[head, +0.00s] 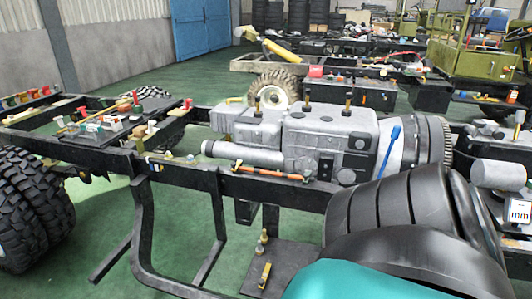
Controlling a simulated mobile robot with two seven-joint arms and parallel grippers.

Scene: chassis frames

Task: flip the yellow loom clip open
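An orange and black loom (270,172) lies along the top of the near black chassis rail, below the grey engine. A small yellowish piece (237,166) sits at the loom's left end; it may be the yellow loom clip, but it is too small to tell whether it is open or shut. Another small yellow part (265,275) stands on a dark plate low in front of the rail, and I cannot tell what it is. Neither of my grippers is in view.
A grey engine and gearbox (300,130) fill the middle of the frame. A blue-handled tool (390,145) leans at its right. A dark tray (120,122) with small parts lies at left. Large black and teal shapes cover the lower right. Green floor shows below the rail.

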